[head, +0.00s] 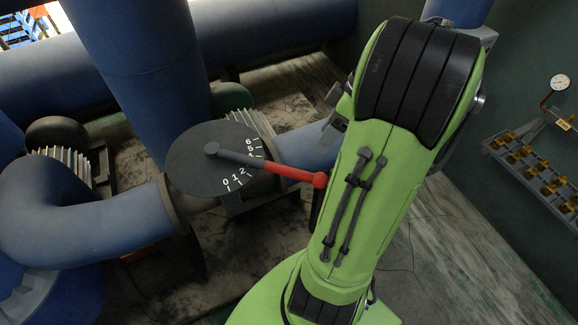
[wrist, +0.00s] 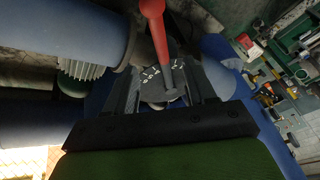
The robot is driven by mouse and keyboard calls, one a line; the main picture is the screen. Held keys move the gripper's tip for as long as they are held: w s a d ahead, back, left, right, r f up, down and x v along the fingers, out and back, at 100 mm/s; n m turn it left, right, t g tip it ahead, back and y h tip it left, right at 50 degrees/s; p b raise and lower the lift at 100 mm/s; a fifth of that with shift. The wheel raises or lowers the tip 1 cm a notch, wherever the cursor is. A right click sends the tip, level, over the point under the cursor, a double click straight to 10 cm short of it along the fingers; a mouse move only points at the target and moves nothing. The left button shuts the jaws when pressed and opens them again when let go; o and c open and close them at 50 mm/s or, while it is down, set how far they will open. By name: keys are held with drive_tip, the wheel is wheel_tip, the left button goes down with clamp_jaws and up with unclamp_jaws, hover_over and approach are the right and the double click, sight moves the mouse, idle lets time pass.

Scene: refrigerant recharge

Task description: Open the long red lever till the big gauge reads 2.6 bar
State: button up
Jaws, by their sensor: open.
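The long red lever (head: 295,172) has a dark grey inner part and a red outer part with a ball end. It lies across a round dark dial plate (head: 190,165) marked 0 to 6, covering the marks between 2 and 5. In the wrist view the lever (wrist: 158,35) runs between the two fingers of my gripper (wrist: 170,80), which is open. I cannot tell how near the fingers are to it. In the head view my green arm hides most of the gripper. A round white gauge (head: 560,82) is on the right wall; its reading is too small to tell.
Large blue pipes (head: 140,70) stand behind and left of the dial, and a blue elbow (head: 70,225) curves at the left. A rack with several yellow-brown fittings (head: 535,170) is on the right wall. Bare floor (head: 460,250) shows at lower right.

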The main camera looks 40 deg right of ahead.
sight(298, 170)
drive_tip(key=b+x, duration=0.4)
drive_tip(key=x, duration=0.9)
drive_tip(key=shift+w+f, duration=0.2)
drive_tip(key=shift+f, duration=0.15)
drive_tip(key=shift+a, duration=0.1)
drive_tip(key=shift+c, duration=0.5)
clamp_jaws()
